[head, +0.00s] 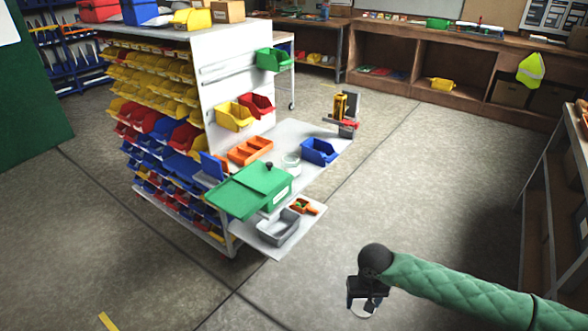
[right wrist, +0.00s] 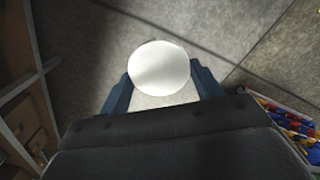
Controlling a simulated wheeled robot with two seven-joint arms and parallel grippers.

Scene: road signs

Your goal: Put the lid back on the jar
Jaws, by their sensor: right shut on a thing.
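My right gripper (head: 364,304) is at the lower right in the head view, over bare floor and well away from the shelf. It is shut on a round white lid (right wrist: 160,68), which shows between its two blue-grey fingers in the right wrist view. The lid also shows as a pale disc under the gripper in the head view (head: 360,310). A small pale, see-through jar (head: 291,160) stands on the grey work shelf (head: 312,183), between an orange tray and a blue bin. Whether its top is open is too small to tell. My left gripper is not in view.
A green box (head: 250,188) with a dark knob stands near the jar, with a grey tray (head: 279,228) in front. A blue bin (head: 319,151) and orange tray (head: 250,150) flank the jar. A bin rack rises behind. Open floor lies between my right gripper and the shelf.

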